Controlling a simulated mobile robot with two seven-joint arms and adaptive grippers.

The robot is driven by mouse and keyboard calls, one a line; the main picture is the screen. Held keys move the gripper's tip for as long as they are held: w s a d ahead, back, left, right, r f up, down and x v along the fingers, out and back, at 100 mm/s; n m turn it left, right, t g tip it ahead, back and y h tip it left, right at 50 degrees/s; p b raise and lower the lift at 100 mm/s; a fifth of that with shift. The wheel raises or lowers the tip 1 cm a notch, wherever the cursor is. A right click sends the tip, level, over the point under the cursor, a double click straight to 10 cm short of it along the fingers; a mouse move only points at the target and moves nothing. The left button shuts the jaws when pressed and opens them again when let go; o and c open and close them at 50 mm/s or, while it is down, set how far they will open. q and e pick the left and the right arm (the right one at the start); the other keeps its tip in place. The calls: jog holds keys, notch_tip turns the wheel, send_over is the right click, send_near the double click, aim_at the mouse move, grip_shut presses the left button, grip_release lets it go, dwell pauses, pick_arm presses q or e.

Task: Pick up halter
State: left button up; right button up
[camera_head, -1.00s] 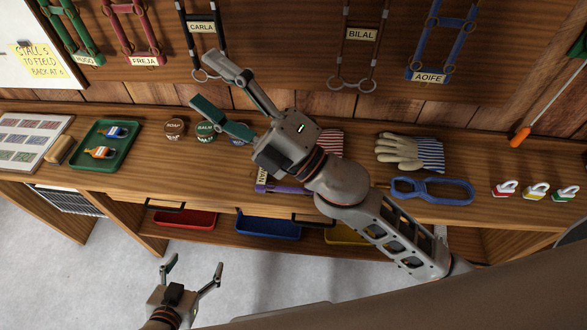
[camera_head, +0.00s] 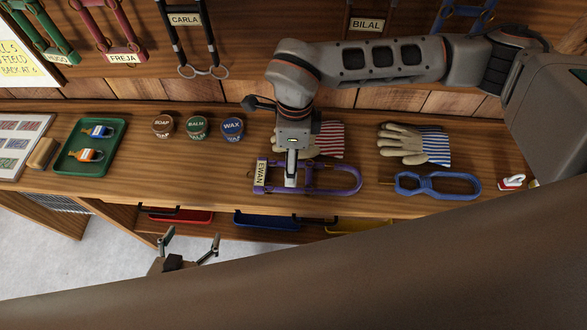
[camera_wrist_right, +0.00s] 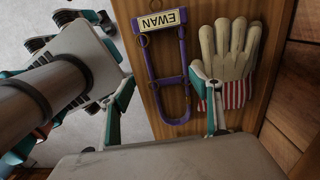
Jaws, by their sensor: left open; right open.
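A purple halter (camera_head: 337,165) with a name plate reading EWAN lies flat on the wooden counter near its front edge. It also shows in the right wrist view (camera_wrist_right: 162,75). My right gripper (camera_head: 291,183) points down over the halter's plate-side half and hides part of it. In the right wrist view its open fingers (camera_wrist_right: 164,92) are spread either side of the halter, with nothing held. Whether the fingertips touch the counter is unclear. My left gripper (camera_head: 192,238) is open and empty, low in front of the counter.
A red-striped glove (camera_head: 330,140) lies just behind the halter, near the right finger. A blue-striped glove (camera_head: 412,143) and a blue figure-eight item (camera_head: 438,186) lie to the right. Several tins (camera_head: 197,128) and a green tray (camera_head: 70,160) stand left. Other named halters hang behind.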

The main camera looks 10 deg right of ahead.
jog(key=shift+w+d+f+p, duration=0.15)
jog(key=shift+f, duration=1.1)
jog(key=shift+w+d+f+p, duration=0.15)
jog(key=shift+f, duration=1.15)
jog(key=shift+w+d+f+p, duration=0.15)
jog(key=shift+f, duration=1.1)
jog(key=c, duration=1)
